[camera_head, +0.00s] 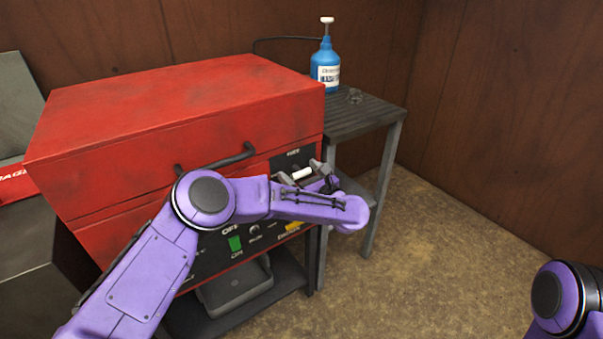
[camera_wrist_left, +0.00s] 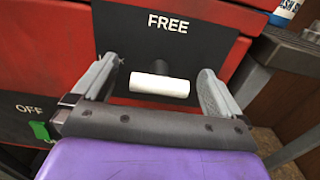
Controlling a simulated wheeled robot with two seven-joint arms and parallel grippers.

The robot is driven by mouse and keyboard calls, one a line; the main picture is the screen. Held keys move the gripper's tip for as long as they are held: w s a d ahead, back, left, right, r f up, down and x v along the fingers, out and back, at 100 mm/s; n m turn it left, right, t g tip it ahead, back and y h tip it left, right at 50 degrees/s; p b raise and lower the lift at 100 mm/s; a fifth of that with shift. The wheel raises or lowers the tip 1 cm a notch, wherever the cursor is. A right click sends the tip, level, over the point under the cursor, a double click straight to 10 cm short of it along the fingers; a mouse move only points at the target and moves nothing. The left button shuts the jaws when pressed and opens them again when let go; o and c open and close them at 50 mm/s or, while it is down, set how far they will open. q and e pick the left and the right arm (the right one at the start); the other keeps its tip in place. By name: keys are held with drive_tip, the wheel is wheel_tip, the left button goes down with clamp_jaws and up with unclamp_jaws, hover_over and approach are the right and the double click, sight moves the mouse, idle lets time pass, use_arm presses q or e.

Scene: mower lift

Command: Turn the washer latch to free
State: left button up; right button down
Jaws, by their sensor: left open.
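The washer is a red box with a dark control panel (camera_head: 205,258). Its latch is a white horizontal bar (camera_head: 302,174) on a dark stem, below the lettering FREE on a black plate. In the left wrist view the white latch bar (camera_wrist_left: 159,85) lies between the two fingers, nearer the left one, with a gap to each. My left gripper (camera_head: 303,171) is open in front of the latch; it also shows in the left wrist view (camera_wrist_left: 160,88). Part of the plate is hidden by the gripper. My right gripper is out of view; only part of my right arm shows.
A dark handle (camera_head: 217,161) juts from the lid's front. A grey side table (camera_head: 368,118) bears a blue pump bottle (camera_head: 325,66). Floor to the right is clear.

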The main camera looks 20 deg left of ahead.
use_arm(q)
drive_tip(key=c, duration=1)
drive_tip(key=shift+o, duration=0.2)
drive_tip(key=shift+m, duration=0.3)
drive_tip(key=m, duration=0.2)
drive_tip(key=shift+d+m+b, duration=0.1)
drive_tip(key=shift+m+b, duration=0.2)
drive_tip(key=shift+m, duration=0.1)
drive_tip(key=m, duration=0.4)
drive_tip(key=shift+m, duration=0.3)
drive_tip(key=m, duration=0.5)
drive_tip(key=shift+p, duration=0.4)
drive_tip(key=shift+f+m+p, duration=0.1)
drive_tip(key=shift+m+p, duration=0.3)
drive_tip(key=shift+m, duration=2)
